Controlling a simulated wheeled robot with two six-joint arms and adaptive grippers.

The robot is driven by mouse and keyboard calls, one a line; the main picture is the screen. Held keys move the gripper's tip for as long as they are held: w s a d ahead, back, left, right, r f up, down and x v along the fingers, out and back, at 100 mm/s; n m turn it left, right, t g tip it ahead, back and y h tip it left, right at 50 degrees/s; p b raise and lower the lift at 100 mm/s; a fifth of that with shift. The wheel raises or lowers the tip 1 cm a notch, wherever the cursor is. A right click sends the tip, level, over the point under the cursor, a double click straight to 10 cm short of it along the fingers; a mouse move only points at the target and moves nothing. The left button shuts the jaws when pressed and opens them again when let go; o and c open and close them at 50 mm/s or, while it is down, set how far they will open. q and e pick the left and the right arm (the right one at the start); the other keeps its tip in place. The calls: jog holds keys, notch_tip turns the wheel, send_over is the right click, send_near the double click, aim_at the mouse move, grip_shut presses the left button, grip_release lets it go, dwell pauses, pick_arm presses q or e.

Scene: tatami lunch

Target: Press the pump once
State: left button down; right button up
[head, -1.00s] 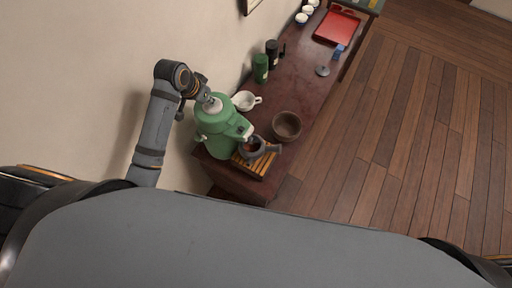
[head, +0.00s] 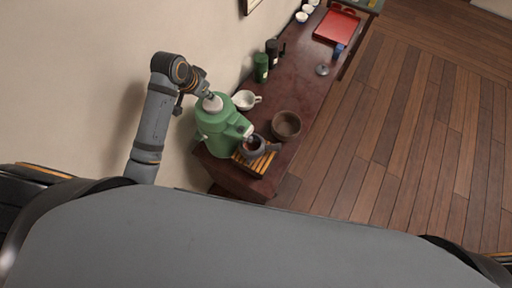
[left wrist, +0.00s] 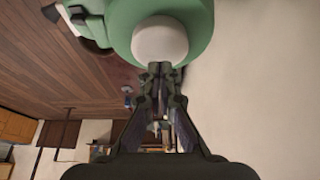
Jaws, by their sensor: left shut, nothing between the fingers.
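The green pump pot (head: 214,130) stands upright at the near left end of the dark red table, with a white pump knob (head: 212,103) on top. The pot (left wrist: 205,15) and its white knob (left wrist: 160,42) also show in the left wrist view. My left gripper (head: 208,95) is shut and empty, its fingertips at the knob. In the left wrist view its closed tips (left wrist: 160,68) overlap the knob's edge; I cannot tell whether they touch it. A dark cup with a handle (head: 253,147) sits under the spout on a slatted wooden tray (head: 262,166). My right gripper is out of view.
A brown bowl (head: 286,125) and a white spouted cup (head: 244,100) stand close to the pot. A green canister (head: 261,68) and a dark one (head: 272,51) stand near the wall. A red tray (head: 336,27) lies at the far end. Wooden floor is open on the right.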

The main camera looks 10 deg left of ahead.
pick_arm(q)
notch_tip(320, 180, up, 6)
jog(key=shift+f, duration=0.1)
dwell(0.4)
